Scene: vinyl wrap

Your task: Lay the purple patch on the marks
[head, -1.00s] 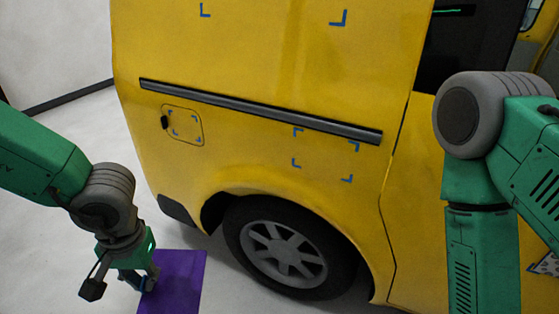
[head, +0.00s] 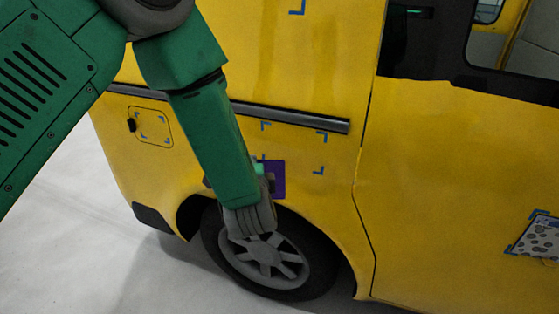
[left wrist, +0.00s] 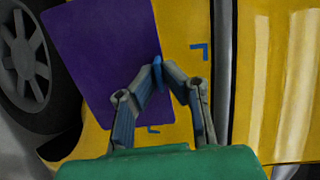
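The purple patch (head: 279,180) is in front of the yellow van's side above the wheel, mostly hidden behind my left arm in the head view. In the left wrist view the purple patch (left wrist: 95,55) appears as a large flat sheet. My left gripper (left wrist: 158,70) is shut on its edge. Blue corner marks (head: 322,135) are on the van panel below the black rail; the patch overlaps the lower left of their area. Two blue marks (left wrist: 200,50) show beside the patch in the left wrist view. I cannot tell whether patch touches panel. My right gripper is out of view.
The wheel (head: 265,262) and its arch lie just below the patch. The black rail (head: 300,118) runs above the marks. A fuel flap (head: 152,125) with blue corner marks is to the left. A patterned patch (head: 538,238) is on the door at right.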

